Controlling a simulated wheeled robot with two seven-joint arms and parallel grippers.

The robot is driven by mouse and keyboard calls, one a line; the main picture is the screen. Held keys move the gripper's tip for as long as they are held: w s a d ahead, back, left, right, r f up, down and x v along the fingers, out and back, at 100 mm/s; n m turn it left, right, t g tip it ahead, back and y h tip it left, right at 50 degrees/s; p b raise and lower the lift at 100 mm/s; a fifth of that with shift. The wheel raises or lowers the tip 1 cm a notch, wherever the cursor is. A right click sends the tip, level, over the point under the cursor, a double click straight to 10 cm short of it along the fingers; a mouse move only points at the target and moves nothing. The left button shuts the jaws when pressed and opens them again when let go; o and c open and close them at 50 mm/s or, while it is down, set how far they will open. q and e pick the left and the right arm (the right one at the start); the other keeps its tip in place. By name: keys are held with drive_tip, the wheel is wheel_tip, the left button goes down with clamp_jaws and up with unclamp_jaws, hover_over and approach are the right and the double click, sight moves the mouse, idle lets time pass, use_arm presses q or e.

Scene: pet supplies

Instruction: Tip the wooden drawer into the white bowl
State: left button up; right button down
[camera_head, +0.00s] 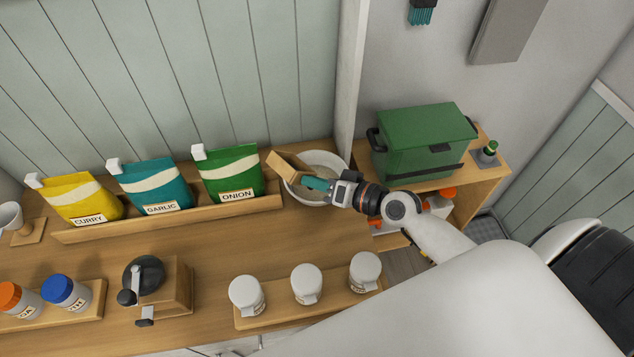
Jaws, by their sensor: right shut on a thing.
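The small wooden drawer (285,165) is held tilted over the left part of the white bowl (340,163). The bowl stands on the wooden counter by the wall corner, and the drawer and gripper cover part of it. My right gripper (314,184) is shut on the drawer, its teal fingers over the bowl. I cannot tell what is in the drawer, and the bowl's inside is only partly visible. My left gripper is not in view.
A grinder with a wooden base (178,287) stands at the counter's front. Bags of curry (83,200), garlic (152,186) and onion (232,174) lean in a rack left of the bowl. White jars (306,284) stand in front; a green box (425,142) sits right.

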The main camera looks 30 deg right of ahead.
drive_tip(key=d+f+m+y+b, duration=0.1)
drive_tip(key=m+b, duration=0.2)
drive_tip(key=d+f+m+t+y+b, duration=0.1)
drive_tip(key=m+b, duration=0.1)
drive_tip(key=b, duration=0.2)
drive_tip(key=f+m+y+b, duration=0.1)
drive_tip(key=f+m+b, duration=0.1)
drive_tip(key=m+b, duration=0.1)
drive_tip(key=shift+w+d+m+t+y+b, duration=0.3)
drive_tip(key=shift+w+d+t+b, duration=0.1)
drive_tip(key=shift+b, duration=0.2)
idle(1.8)
drive_tip(key=shift+f, duration=0.1)
drive_tip(key=shift+d+m+t+b, duration=0.4)
drive_tip(key=shift+m+b, duration=0.25)
drive_tip(key=shift+m, duration=0.15)
